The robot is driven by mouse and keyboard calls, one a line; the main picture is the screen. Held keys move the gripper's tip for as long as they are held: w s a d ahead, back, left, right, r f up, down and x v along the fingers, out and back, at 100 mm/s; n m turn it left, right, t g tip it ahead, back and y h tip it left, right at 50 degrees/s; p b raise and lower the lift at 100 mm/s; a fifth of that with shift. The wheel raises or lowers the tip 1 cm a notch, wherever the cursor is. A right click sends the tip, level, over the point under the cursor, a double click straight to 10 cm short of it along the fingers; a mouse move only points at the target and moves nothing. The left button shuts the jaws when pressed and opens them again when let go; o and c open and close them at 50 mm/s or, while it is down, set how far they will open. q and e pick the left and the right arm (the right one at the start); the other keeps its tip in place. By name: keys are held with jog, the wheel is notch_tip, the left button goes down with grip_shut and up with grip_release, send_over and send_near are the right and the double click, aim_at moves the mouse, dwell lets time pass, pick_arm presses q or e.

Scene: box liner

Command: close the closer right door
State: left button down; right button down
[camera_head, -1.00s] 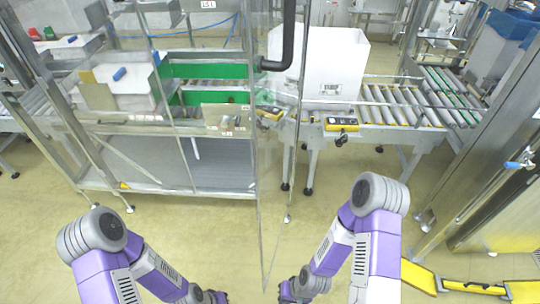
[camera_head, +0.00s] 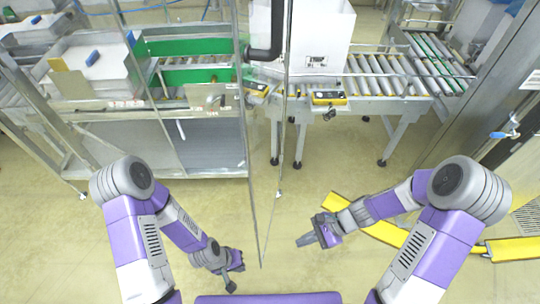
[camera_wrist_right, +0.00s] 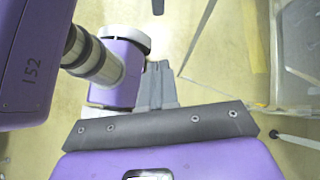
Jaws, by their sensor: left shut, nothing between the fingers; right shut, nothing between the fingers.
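The clear door panel (camera_head: 258,180) stands open in the middle of the head view, seen nearly edge-on and pointing towards me. Its thick black handle (camera_head: 268,50) is near the top of the view. My right gripper (camera_head: 302,240) is shut and empty, low and to the right of the panel's lower corner, apparently apart from it. Its shut grey fingers (camera_wrist_right: 160,75) also show in the right wrist view. A pale frame edge at right there may be part of the door; I cannot tell. My left gripper (camera_head: 235,277) is shut and empty, left of the panel.
A roller conveyor (camera_head: 375,75) with a white box (camera_head: 318,40) stands behind the door. A machine with green guides (camera_head: 195,48) is at left. A yellow floor strip (camera_head: 400,238) and a metal cabinet (camera_head: 500,110) are at right.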

jog(key=w+r+m+t+y, duration=0.3)
jog(key=w+r+m+y, duration=0.15)
jog(key=r, duration=0.75)
jog(key=m+t+y+p, duration=0.1)
jog(key=m+t+y, duration=0.1)
jog(key=t+y, duration=0.15)
send_near(256, 159)
jog(key=shift+g, duration=0.45)
jog(key=x, duration=0.4)
jog(key=b+x, duration=0.1)
jog(key=x, duration=0.2)
jog(key=shift+w+d, duration=0.1)
jog(key=shift+w, duration=0.2)
